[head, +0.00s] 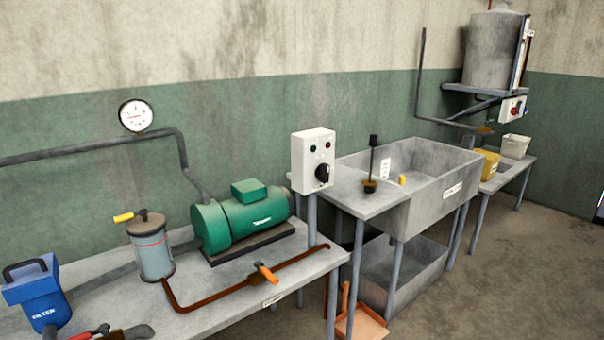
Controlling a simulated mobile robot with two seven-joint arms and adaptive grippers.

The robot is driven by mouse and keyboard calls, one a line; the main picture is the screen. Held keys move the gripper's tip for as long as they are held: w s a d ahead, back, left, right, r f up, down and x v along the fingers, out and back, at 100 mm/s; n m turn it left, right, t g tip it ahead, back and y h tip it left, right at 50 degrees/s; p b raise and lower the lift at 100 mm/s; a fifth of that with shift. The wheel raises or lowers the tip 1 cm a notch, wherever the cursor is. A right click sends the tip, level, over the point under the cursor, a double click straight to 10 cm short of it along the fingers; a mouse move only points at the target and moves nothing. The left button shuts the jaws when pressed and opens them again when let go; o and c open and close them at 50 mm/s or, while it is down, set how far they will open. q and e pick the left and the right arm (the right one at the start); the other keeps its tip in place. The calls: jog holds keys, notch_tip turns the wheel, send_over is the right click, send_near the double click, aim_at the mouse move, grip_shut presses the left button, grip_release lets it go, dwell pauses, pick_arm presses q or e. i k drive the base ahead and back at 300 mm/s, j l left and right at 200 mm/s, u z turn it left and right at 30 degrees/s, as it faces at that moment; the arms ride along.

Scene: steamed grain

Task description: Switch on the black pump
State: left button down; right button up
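I cannot make out a black pump in the head view. A green pump or motor (243,216) sits on a dark base on the left bench, with a grey pipe rising from it. To its right, a white control box (312,160) stands on a post. It has a black rotary knob (322,173) and two small lamps above it, one dark green and one dark red. I cannot tell the knob's setting or whether a lamp is lit. Neither of my grippers is in view.
The left bench (200,294) holds a grey canister (152,247), a blue filter (37,291) and a rusty pipe with an orange-handled valve (265,272). A concrete sink (430,200) stands right of the box. A tank (494,52) is mounted at the back right. The right floor is clear.

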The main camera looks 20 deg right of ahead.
aim_at(322, 172)
jog(key=i+l+z, duration=0.2)
jog(key=i+z, duration=0.15)
jog(key=i, duration=0.25)
jog(key=i+z, duration=0.35)
jog(key=i, duration=0.25)
